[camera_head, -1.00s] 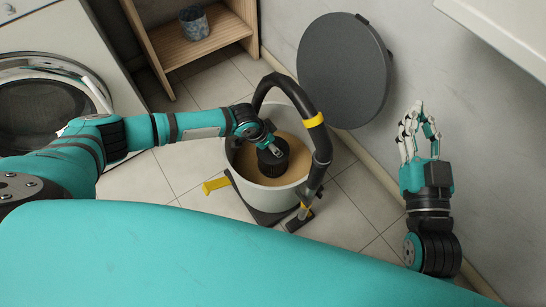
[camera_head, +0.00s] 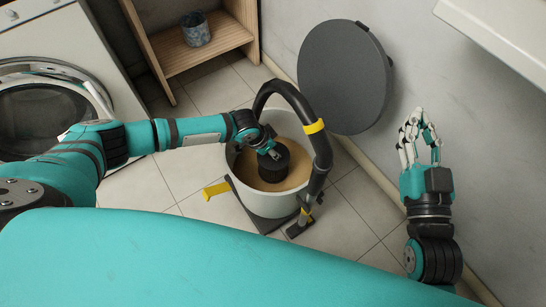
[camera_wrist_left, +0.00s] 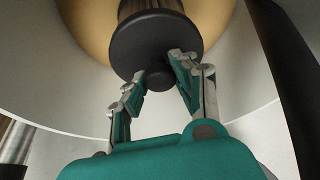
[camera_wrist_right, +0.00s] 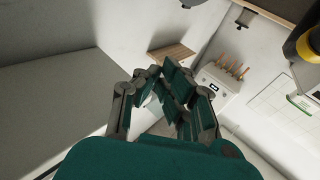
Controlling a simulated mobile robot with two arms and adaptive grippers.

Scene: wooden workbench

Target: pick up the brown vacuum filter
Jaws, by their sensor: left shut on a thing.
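The vacuum filter (camera_head: 273,163) is a dark cylinder inside the open canister (camera_head: 236,184), above or in the tan interior. In the left wrist view its dark round cap (camera_wrist_left: 128,45) faces me, with a brownish ribbed body (camera_wrist_left: 150,8) partly hidden behind it. My left gripper (camera_head: 272,152) is at the filter, shut on the small knob at the middle of the cap; it also shows in the left wrist view (camera_wrist_left: 157,73). Whether the filter touches the canister floor is hidden. My right gripper (camera_head: 420,118) is empty, held up at the right, its fingertips close together.
A black hose (camera_head: 322,150) with yellow bands arches over the canister's right side. A round grey lid (camera_head: 345,78) is against the wall behind it. A washing machine (camera_head: 50,60) stands at the left and a wooden shelf (camera_head: 210,50) at the back. Tiled floor is clear around the canister.

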